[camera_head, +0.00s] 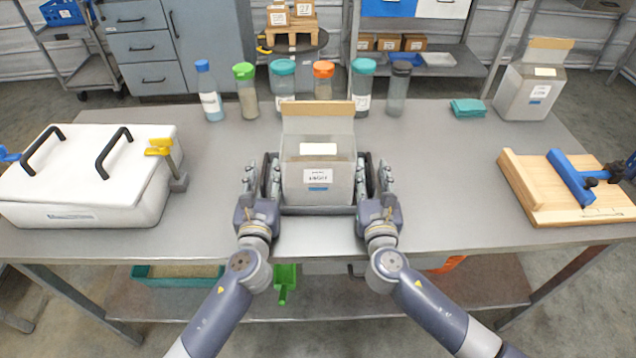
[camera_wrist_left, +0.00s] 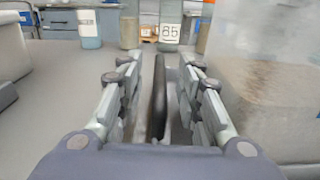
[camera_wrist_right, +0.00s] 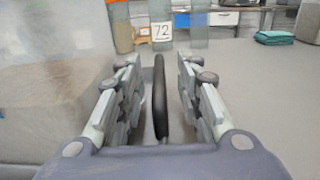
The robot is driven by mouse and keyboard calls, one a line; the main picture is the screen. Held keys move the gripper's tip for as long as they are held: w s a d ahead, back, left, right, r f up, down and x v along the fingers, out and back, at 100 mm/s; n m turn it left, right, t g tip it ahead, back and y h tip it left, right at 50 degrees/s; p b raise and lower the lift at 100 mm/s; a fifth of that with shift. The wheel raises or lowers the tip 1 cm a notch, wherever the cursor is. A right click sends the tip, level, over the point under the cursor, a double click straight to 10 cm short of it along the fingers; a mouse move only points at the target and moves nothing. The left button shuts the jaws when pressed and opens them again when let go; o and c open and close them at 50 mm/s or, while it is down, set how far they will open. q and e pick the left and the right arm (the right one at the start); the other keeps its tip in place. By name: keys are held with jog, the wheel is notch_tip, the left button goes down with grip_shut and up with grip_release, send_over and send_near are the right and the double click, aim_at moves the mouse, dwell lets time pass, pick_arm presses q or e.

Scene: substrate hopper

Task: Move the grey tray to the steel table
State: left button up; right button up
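The grey tray (camera_head: 318,210) sits at the front middle of a grey metal table (camera_head: 440,165), mostly hidden by a pale open-topped box (camera_head: 319,185) standing in it. My left gripper (camera_head: 260,178) is at the tray's left side. In the left wrist view its open fingers stand on both sides of a dark upright handle or edge (camera_wrist_left: 159,100), with gaps. My right gripper (camera_head: 378,178) is at the right side. In the right wrist view its open fingers straddle a matching dark part (camera_wrist_right: 160,100), also apart from it. I cannot tell whether this table is the steel table.
Several capped bottles (camera_head: 246,92) stand in a row behind the box. A white lidded case (camera_head: 95,180) is at left, a wooden board with a blue clamp (camera_head: 570,185) at right. Another box (camera_head: 530,90) and a teal cloth (camera_head: 468,108) are at back right.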

pick_arm(q)
jog(key=shift+w+r, duration=0.1)
jog(key=shift+w, duration=0.55)
pick_arm(e)
jog(key=shift+w+r, duration=0.1)
jog(key=shift+w, duration=0.55)
pick_arm(q)
jog(key=shift+c, duration=0.3)
pick_arm(e)
jog(key=shift+c, duration=0.3)
pick_arm(q)
grip_shut()
pick_arm(e)
grip_shut()
pick_arm(q)
jog(key=shift+r, duration=0.2)
pick_arm(e)
jog(key=shift+r, duration=0.2)
